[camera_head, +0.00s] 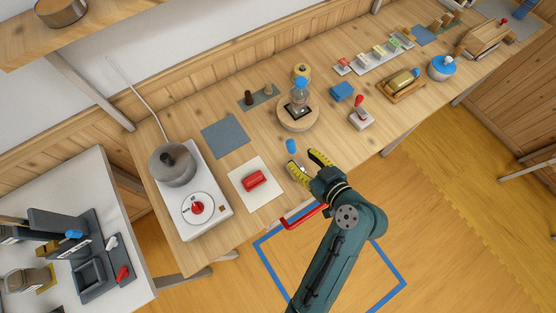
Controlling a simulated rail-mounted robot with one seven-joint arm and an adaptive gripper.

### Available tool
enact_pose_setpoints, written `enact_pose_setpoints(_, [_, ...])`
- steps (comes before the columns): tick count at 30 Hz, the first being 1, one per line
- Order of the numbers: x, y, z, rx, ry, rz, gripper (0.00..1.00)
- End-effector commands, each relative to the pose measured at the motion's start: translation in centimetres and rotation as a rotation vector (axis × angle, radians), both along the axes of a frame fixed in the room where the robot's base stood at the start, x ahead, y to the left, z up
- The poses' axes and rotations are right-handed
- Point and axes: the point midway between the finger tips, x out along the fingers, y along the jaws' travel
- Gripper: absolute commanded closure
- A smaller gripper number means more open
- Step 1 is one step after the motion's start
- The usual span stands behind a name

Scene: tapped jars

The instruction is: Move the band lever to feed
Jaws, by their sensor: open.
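No label readable here marks the band lever or its feed position, so I cannot tell which lever it is. One red-knobbed lever (359,100) stands on a small pale box (361,119) at the bench's front edge, right of my gripper. A red lever-like part (122,273) is on the dark grey machine (88,277) on the white table at lower left. My gripper (303,160) has yellow-and-black striped fingers, spread open and empty. It is over the bench's front part, close to a small blue piece (291,146). It appears apart from both levers.
A hotplate (207,211) with a pot (172,164) stands at the bench's left. A red block (252,180) lies on a white sheet. A round wooden stand (297,118) holds a glass vessel. A red bar (305,217) is by the front edge.

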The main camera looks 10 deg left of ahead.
Motion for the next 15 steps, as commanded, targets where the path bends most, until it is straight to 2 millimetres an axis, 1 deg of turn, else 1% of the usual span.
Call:
enact_pose_setpoints(1, [0.2,-0.3,0.3,-0.002,-0.005,-0.006,0.52])
enact_pose_setpoints(5, [0.4,0.0,-0.1,-0.002,-0.004,-0.005,0.52])
enact_pose_setpoints(15, [2.1,1.5,-1.2,-0.003,-0.005,-0.003,0.52])
